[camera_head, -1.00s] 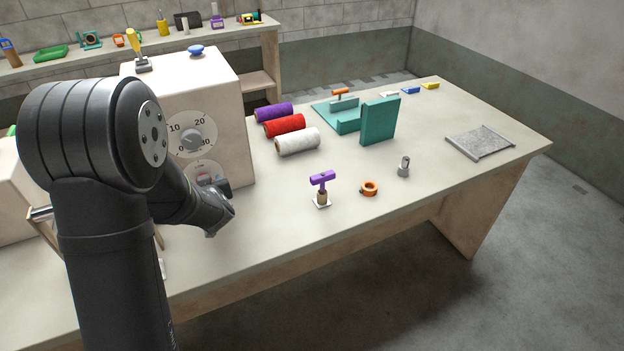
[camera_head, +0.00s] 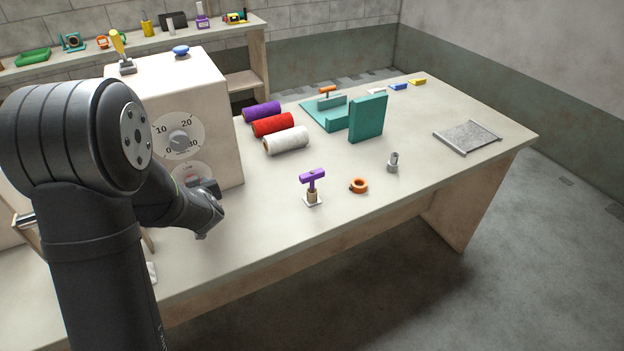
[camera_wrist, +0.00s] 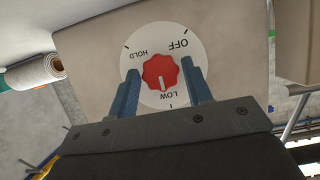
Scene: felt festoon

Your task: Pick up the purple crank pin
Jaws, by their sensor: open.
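The purple crank pin (camera_head: 312,176) has a T-shaped purple top. It stands upright in a tan holder (camera_head: 312,196) on a small white base, near the front edge of the table. My gripper (camera_head: 207,190) is to the left of it, well apart, in front of the cream box. In the wrist view my gripper (camera_wrist: 168,88) is open, its two blue fingers on either side of a red knob (camera_wrist: 160,76) on a white dial marked OFF, HOLD and LOW. I cannot tell whether the fingers touch the knob. The crank pin is not visible in the wrist view.
The cream box (camera_head: 215,100) with dials stands left. Purple (camera_head: 262,111), red (camera_head: 273,125) and white (camera_head: 287,140) rolls lie beside it. An orange ring (camera_head: 359,186) and a grey metal piece (camera_head: 393,162) are right of the pin. A teal block (camera_head: 368,118) stands behind.

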